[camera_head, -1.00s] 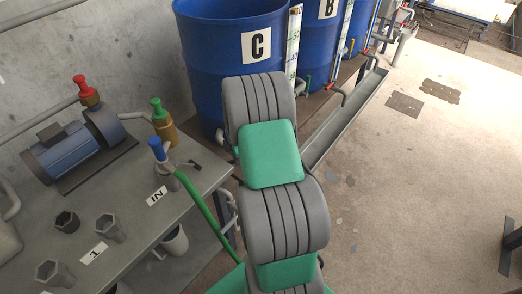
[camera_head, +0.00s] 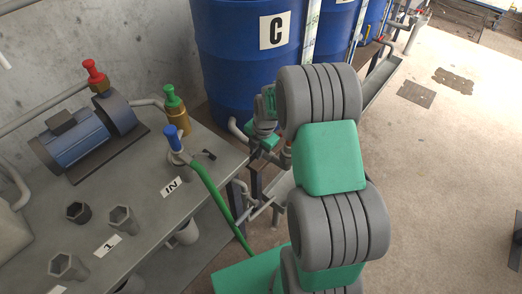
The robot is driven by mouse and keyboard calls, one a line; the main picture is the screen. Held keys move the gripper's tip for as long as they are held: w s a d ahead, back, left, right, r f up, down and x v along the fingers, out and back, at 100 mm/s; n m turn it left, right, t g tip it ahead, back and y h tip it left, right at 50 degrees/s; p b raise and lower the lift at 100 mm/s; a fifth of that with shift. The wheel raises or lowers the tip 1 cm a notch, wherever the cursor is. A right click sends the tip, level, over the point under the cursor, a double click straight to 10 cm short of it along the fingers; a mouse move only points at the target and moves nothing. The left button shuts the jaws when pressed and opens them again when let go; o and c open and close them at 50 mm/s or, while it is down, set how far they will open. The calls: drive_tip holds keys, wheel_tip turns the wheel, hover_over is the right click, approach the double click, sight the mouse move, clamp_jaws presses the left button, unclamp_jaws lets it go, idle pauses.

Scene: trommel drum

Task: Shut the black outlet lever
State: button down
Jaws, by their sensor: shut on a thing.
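My gripper (camera_head: 263,138) shows in part to the left of my forearm, low in front of the blue tank C (camera_head: 229,72). It is at the outlet pipe (camera_head: 238,127) that leaves the tank's foot. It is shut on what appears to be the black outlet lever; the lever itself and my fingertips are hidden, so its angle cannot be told. A brownish fitting (camera_head: 286,157) shows just right of the gripper.
The bench (camera_head: 140,190) at left carries a blue pump (camera_head: 70,147), red-capped and green-capped fittings, a blue-handled valve (camera_head: 176,139) with a green hose, and several grey hex sockets. More blue tanks stand behind.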

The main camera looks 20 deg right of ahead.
drive_tip(key=c, duration=1.4)
unclamp_jaws()
drive_tip(key=shift+o, duration=0.2)
wheel_tip(320, 180, up, 8)
drive_tip(key=s, duration=0.1)
drive_tip(key=shift+s+d+f, duration=0.15)
drive_tip(key=shift+s+d, duration=0.1)
drive_tip(key=shift+d, duration=0.1)
